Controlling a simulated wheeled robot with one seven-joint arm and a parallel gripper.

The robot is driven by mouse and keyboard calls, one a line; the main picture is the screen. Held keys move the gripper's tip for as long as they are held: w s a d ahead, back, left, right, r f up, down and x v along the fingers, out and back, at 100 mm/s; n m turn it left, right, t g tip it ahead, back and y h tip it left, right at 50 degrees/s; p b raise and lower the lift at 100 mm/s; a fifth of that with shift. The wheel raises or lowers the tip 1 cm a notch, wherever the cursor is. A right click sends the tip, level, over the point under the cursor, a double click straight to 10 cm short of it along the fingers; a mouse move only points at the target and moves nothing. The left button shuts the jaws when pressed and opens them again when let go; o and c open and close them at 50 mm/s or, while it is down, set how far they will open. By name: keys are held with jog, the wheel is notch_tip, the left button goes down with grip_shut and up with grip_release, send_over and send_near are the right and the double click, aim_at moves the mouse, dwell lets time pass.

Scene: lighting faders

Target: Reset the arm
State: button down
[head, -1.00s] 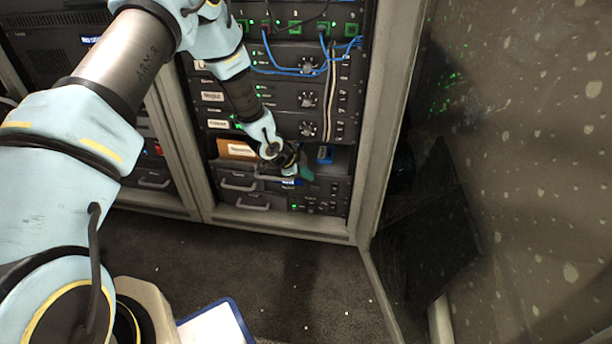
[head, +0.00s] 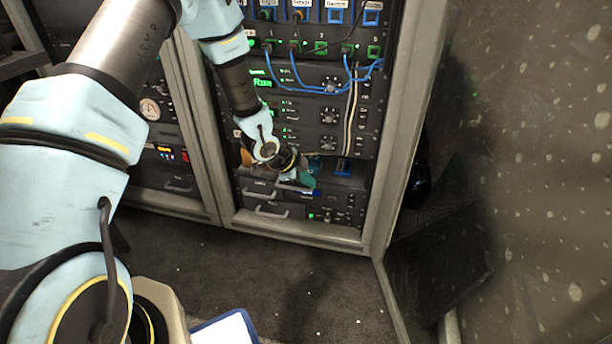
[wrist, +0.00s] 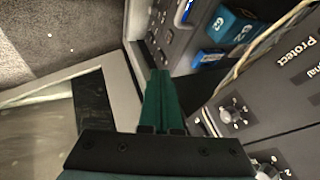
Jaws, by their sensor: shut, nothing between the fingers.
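My arm reaches from the left of the head view across to the equipment rack. My gripper (head: 305,179) is in front of the lower part of the rack, near the open slot above the drawers. In the wrist view its green fingers (wrist: 157,100) lie together with nothing between them. They point along the rack's frame, beside the slot. I cannot tell from these views whether the fingertips touch anything.
The rack (head: 375,190) has knobs, blue cables (head: 300,88) and drawers with handles (head: 271,211). Blue boxes (wrist: 236,25) sit in the slot beside my fingers. A speckled panel (head: 540,170) stands at the right.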

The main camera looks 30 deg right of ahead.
jog(key=w+a+r+n+t+y, duration=0.15)
jog(key=a+r+n, duration=0.3)
jog(key=a, duration=0.45)
jog(key=w+a+r+n+y, duration=0.25)
jog(key=a+r+n, duration=0.2)
jog(key=a, duration=0.45)
jog(key=w+a+r+n+t+y, duration=0.1)
jog(key=w+a+r+n+y, duration=0.25)
jog(key=a, duration=0.55)
jog(key=s+a+r+n+g, duration=0.2)
jog(key=s+a+r+n, duration=0.7)
jog(key=s+a+n, duration=0.4)
notch_tip(320, 180, up, 33)
jog(key=m+p, duration=0.1)
jog(key=p, duration=3.2)
jog(key=shift+a, duration=0.35)
